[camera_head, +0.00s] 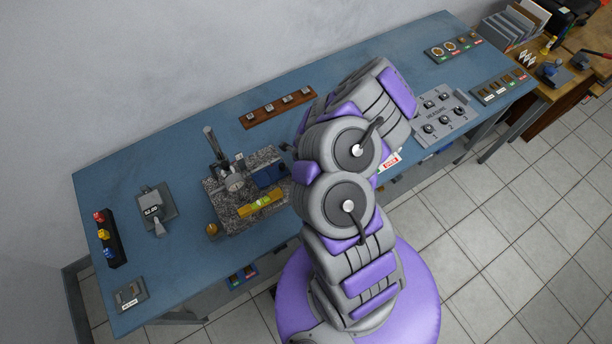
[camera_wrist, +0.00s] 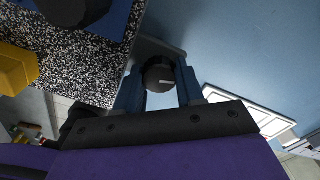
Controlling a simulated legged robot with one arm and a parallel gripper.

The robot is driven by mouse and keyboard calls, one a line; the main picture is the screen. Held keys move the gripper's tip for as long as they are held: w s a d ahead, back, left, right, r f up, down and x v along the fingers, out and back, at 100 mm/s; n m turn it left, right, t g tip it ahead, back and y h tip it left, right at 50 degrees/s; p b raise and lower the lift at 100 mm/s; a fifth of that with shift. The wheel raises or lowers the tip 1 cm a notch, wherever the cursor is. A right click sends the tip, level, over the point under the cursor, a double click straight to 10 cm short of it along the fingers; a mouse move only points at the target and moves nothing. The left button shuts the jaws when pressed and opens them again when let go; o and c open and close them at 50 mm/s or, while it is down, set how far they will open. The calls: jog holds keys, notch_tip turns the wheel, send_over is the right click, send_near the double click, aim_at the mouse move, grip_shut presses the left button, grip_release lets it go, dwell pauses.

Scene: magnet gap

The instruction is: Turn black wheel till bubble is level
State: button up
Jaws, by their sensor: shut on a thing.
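The black wheel (camera_wrist: 159,76), a dark knob with a small pale mark, sits between the two fingers of my gripper (camera_wrist: 160,88) in the wrist view. The fingers are closed on its sides. In the head view my own arm hides the gripper and this wheel. A yellow level (camera_head: 262,203) lies on the speckled granite plate (camera_head: 228,211). A yellow block at the left edge of the wrist view (camera_wrist: 14,70) seems to be the same level. The bubble is too small to read in the head view and does not show in the wrist view.
A dial gauge on a stand (camera_head: 233,181) and a blue block (camera_head: 268,176) are on the granite. A brass knob (camera_head: 212,229) is at its front left corner. A wooden rack (camera_head: 278,106) lies behind.

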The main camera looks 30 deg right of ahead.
jog(key=o, duration=0.7)
jog(key=shift+d, duration=0.1)
jog(key=o, duration=0.3)
jog(key=shift+d, duration=0.2)
jog(key=shift+o, duration=0.2)
jog(key=shift+a, duration=0.2)
jog(key=shift+r, duration=0.2)
notch_tip(320, 180, up, 7)
jog(key=p, duration=0.5)
jog(key=shift+f, duration=0.15)
jog(key=shift+d+r, duration=0.1)
jog(key=shift+r, duration=0.3)
jog(key=shift+d, duration=0.15)
